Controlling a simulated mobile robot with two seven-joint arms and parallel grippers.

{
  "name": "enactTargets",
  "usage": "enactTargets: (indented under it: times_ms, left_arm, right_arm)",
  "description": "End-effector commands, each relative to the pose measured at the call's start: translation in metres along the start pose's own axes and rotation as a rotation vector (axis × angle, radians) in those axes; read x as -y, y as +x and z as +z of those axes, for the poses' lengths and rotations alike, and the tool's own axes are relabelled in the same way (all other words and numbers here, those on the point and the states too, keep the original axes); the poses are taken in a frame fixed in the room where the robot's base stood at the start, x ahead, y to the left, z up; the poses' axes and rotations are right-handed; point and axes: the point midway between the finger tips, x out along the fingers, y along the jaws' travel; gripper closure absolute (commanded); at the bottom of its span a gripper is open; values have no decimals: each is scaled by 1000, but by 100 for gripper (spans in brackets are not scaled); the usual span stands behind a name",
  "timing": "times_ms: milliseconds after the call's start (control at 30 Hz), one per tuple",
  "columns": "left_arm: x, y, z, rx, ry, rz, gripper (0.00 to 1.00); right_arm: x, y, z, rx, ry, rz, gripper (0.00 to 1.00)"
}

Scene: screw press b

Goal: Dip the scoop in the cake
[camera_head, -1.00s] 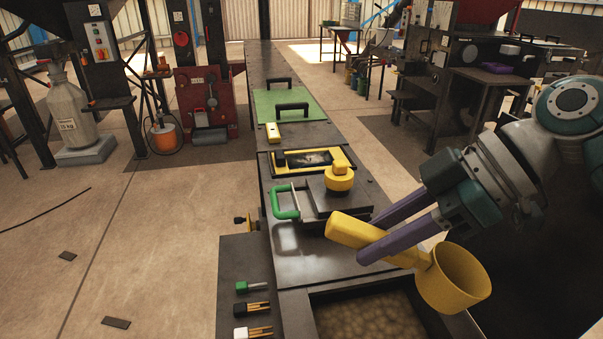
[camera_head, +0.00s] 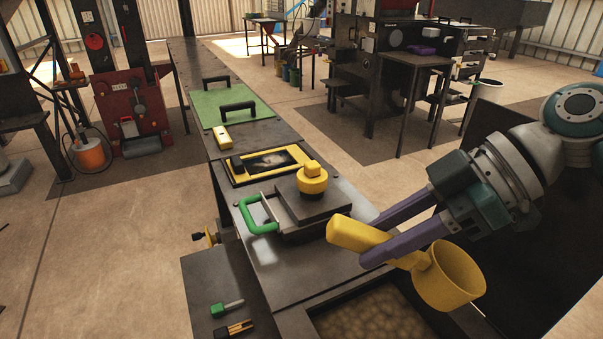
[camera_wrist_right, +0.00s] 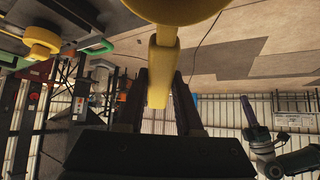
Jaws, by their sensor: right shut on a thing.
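The yellow scoop (camera_head: 446,276) has a round cup and a thick handle. My right gripper (camera_head: 367,243) has purple fingers and is shut on the scoop's handle, holding it in the air. The scoop also shows in the right wrist view (camera_wrist_right: 165,60), with its handle between the dark fingers (camera_wrist_right: 159,95) and its cup cut off at the top edge. The cake (camera_head: 370,312) is a brown, lumpy mass in a dark rectangular opening at the bottom of the head view, partly cut off. The scoop's cup is above and right of it, apart from it.
A plate with a green handle (camera_head: 257,214) and a yellow knob (camera_head: 312,178) sits on the long bench behind the opening. Small tools (camera_head: 228,308) lie on the left side shelf.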

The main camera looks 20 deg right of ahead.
Motion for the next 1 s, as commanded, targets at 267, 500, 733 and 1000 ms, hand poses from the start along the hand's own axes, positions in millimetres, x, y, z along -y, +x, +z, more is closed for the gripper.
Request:
enactTargets:
  times_ms: [267, 500, 733, 1000]
  left_arm:
    - [0, 36, 12, 1, 3, -3, 100]
    - [1, 62, 21, 2, 9, -8, 100]
    - [1, 88, 29, 2, 10, -9, 100]
    - [0, 116, 38, 1, 9, -9, 100]
  right_arm:
    - [0, 29, 30, -1, 0, 0, 100]
    - [0, 51, 54, 0, 0, 0, 100]
    - [0, 72, 75, -1, 0, 0, 100]
    - [0, 94, 100, 1, 0, 0, 100]
